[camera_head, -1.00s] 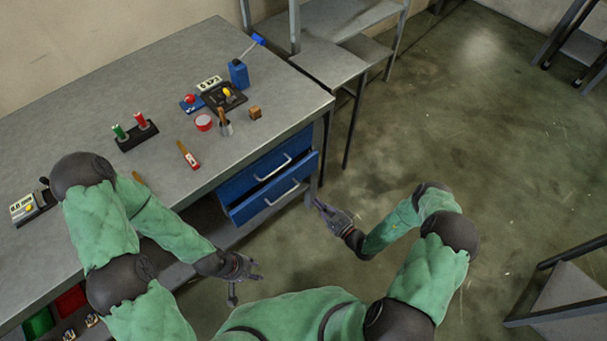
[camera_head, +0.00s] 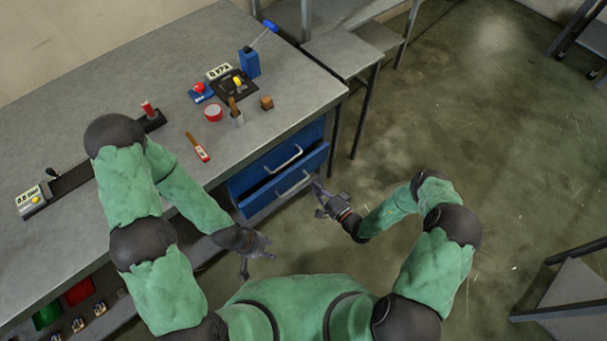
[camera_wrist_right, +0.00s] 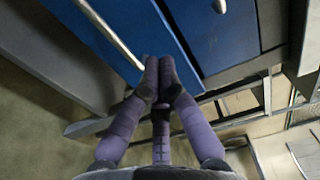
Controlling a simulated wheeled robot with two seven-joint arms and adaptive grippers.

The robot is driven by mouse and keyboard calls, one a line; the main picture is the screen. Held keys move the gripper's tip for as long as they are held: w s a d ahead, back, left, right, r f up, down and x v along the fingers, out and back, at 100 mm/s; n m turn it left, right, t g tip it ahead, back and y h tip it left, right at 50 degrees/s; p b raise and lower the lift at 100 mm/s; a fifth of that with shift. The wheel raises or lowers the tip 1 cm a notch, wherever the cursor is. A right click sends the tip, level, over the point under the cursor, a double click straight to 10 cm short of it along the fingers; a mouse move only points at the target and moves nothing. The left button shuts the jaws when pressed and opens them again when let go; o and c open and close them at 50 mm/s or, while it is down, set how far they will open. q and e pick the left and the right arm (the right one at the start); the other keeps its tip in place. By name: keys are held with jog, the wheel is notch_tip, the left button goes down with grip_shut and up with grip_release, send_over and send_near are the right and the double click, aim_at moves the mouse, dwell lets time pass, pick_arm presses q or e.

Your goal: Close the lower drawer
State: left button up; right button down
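The lower drawer (camera_head: 258,203) is blue with a pale bar handle and stands partly pulled out under the right end of the workbench. The upper drawer (camera_head: 250,178) above it sits further in. My right gripper (camera_head: 318,196) is just in front of the lower drawer's right end. In the right wrist view, my right gripper's fingertips (camera_wrist_right: 160,66) are together with nothing seen between them, at the edge of the blue drawer front (camera_wrist_right: 135,28); I cannot tell whether they touch it. My left gripper (camera_head: 258,261) is open and empty, left of the drawers and in front of the bench.
The floor (camera_head: 480,130) to the right is open.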

aim_at(299, 168)
jog(key=b+x, duration=0.2)
jog(key=x, duration=0.5)
jog(key=shift+w+a, duration=0.2)
jog(key=shift+w, duration=0.1)
jog(key=b+x, duration=0.1)
jog(key=x, duration=0.3)
jog(key=shift+w+a, duration=0.1)
jog(key=shift+w, duration=0.15)
jog(key=shift+r, duration=0.1)
jog(key=shift+w, duration=0.1)
